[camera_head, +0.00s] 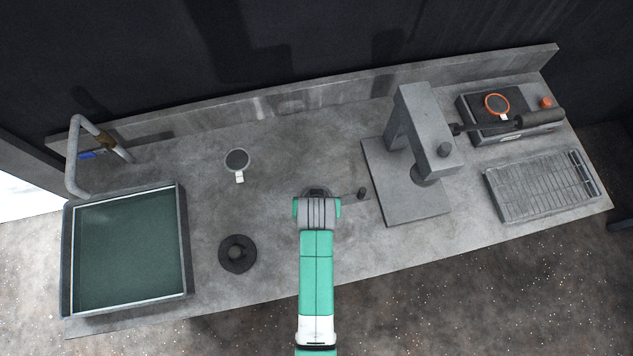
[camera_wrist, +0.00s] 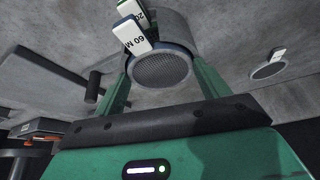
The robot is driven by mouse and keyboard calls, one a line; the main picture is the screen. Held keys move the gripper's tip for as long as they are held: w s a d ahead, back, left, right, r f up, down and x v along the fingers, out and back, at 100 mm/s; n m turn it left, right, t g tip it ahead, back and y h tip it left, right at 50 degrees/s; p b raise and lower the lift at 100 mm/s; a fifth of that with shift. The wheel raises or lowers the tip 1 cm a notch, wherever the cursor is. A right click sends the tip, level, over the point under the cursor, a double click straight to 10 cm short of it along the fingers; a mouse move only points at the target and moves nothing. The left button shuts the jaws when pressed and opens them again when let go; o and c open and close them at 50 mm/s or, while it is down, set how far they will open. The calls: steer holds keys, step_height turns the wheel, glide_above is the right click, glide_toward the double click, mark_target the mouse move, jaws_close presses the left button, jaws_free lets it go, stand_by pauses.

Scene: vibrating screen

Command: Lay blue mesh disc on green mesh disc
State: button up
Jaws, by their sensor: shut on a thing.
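The blue mesh disc (camera_wrist: 160,68) shows in the wrist view as a round grey mesh with a thin blue rim and a white tag marked "60 M". My gripper (camera_wrist: 164,62) has a green finger on each side of it and is shut on it. A green tag marked "20" (camera_wrist: 132,11) shows just behind the white tag; the green mesh disc's own face is hidden. A grey cylinder (camera_wrist: 178,24) shows directly behind the blue disc. I cannot tell whether the discs touch. In the head view my gripper (camera_head: 317,208) hides both discs.
A grey-rimmed mesh disc (camera_head: 237,160) and a dark round piece (camera_head: 238,254) lie to the left. A green-bottomed tray (camera_head: 130,250) stands far left. A grey stand (camera_head: 420,150) is close on the right. An orange-rimmed disc (camera_head: 497,104) and a ribbed grey panel (camera_head: 540,187) lie further right.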

steer(key=o, duration=0.9)
steer(key=shift+s+f, duration=0.4)
steer(key=shift+f, duration=0.4)
steer(key=shift+o, duration=0.3)
steer(key=w+p+v, duration=0.1)
steer(key=p+v, duration=0.1)
steer(key=v, duration=1.1)
steer(key=shift+r, duration=0.45)
steer(key=w+r+t, duration=0.3)
steer(key=w+r, duration=0.1)
steer(key=r, duration=0.7)
steer(key=w+r+t, duration=0.4)
steer(key=r, duration=0.7)
steer(key=w+r+t, duration=0.3)
steer(key=r, duration=0.8)
steer(key=s+r+t+p, duration=0.3)
steer(key=r, duration=1)
steer(key=s+r+t+p, duration=0.3)
steer(key=s+r+t, duration=0.1)
steer(key=r, duration=0.9)
steer(key=s+r+t+p, duration=0.3)
steer(key=s+r+p, duration=0.1)
steer(key=r, duration=0.8)
steer(key=shift+a+r, duration=0.15)
steer(key=shift+r, duration=0.25)
